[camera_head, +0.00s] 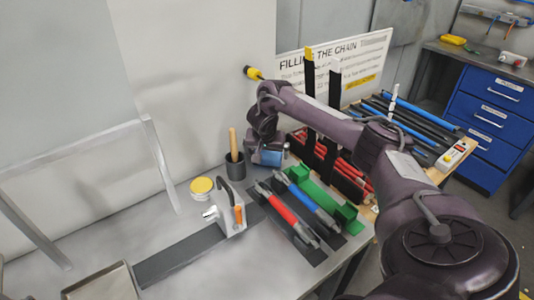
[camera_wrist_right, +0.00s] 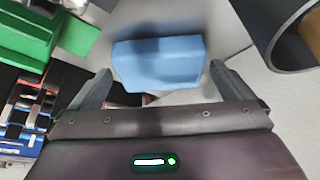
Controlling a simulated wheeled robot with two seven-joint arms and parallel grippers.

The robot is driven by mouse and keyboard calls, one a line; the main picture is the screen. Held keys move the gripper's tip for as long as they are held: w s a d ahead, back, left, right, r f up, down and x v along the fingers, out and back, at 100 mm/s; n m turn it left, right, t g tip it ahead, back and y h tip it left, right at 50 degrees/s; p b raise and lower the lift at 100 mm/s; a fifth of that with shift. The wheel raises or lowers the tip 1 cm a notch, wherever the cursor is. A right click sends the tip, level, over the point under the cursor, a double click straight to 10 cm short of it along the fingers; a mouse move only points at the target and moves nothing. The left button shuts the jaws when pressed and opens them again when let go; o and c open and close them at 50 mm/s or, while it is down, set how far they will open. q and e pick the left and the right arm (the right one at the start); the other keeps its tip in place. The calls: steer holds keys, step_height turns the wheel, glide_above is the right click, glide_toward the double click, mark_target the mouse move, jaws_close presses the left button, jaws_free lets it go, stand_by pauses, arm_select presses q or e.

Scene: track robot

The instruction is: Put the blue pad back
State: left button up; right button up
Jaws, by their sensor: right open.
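The blue pad (camera_wrist_right: 158,63) lies on the pale bench top between and just beyond the fingers of my right gripper (camera_wrist_right: 160,76), in the right wrist view. The gripper is open, and I see a gap between each finger and the pad. In the head view the right gripper (camera_head: 268,148) is at the back of the bench, with the pad (camera_head: 271,158) partly hidden under it. Whether the fingers reach down around the pad is hard to tell. My left gripper is not in view.
A dark cup (camera_head: 235,170) with a wooden handle stands just left of the gripper. Green holders (camera_head: 300,172) and red and blue tools (camera_head: 281,207) lie in front and right. A yellow-lidded tin (camera_head: 201,186) sits further left. A sign (camera_head: 345,66) stands behind.

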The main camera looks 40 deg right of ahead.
mark_target(266, 160)
steer(key=p+v, duration=0.1)
steer(key=v, duration=0.4)
steer(key=shift+r, duration=0.25)
steer(key=p+v, duration=0.6)
steer(key=shift+r, duration=0.2)
steer(key=shift+s+a, duration=0.1)
steer(key=shift+s, duration=0.05)
